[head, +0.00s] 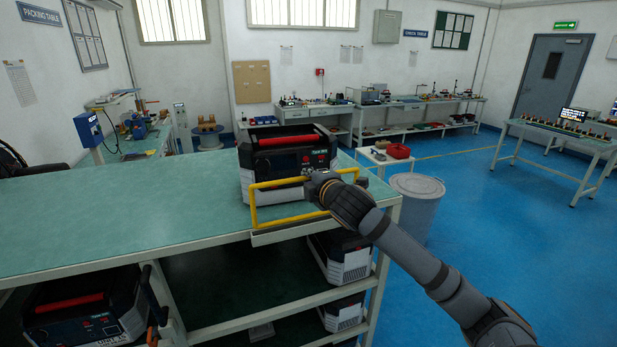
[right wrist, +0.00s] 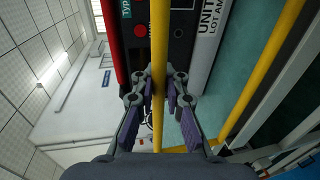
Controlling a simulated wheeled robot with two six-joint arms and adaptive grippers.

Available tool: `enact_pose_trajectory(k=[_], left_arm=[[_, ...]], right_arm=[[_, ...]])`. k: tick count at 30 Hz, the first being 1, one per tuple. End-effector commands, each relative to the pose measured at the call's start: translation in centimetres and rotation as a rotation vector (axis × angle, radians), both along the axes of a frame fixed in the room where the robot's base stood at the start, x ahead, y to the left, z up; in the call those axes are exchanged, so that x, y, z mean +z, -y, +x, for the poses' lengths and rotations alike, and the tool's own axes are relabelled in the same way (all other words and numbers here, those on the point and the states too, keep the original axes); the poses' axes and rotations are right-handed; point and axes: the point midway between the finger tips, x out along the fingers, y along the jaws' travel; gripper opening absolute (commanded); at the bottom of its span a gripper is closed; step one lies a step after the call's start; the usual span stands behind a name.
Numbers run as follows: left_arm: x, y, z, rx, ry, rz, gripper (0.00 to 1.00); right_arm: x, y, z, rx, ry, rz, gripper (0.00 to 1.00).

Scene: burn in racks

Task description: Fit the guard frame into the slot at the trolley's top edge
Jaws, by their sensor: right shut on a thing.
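The yellow guard frame (head: 252,207) stands roughly upright at the front edge of the green-topped trolley (head: 130,215). Its lower bar is just above or at a pale strip (head: 285,235) on that edge; I cannot tell whether it sits in a slot. In the right wrist view, one yellow bar of the frame (right wrist: 158,50) runs between the fingers (right wrist: 160,85), and another yellow bar shows at the right. The slot itself is not clear. My left gripper is not in view.
A black and white unit with a red handle (head: 275,150) stands on the top right behind the frame. More units (head: 90,308) are on lower shelves. A grey bin (head: 415,205) stands beyond the right end. The top's left part is clear.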

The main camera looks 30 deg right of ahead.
Motion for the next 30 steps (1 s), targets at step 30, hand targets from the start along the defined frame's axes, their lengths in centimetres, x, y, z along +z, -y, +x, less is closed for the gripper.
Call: enact_pose_trajectory(k=[30], left_arm=[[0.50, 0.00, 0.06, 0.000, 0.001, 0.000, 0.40]], right_arm=[[0.13, -0.04, -0.05, 0.000, 0.002, -0.001, 0.00]])
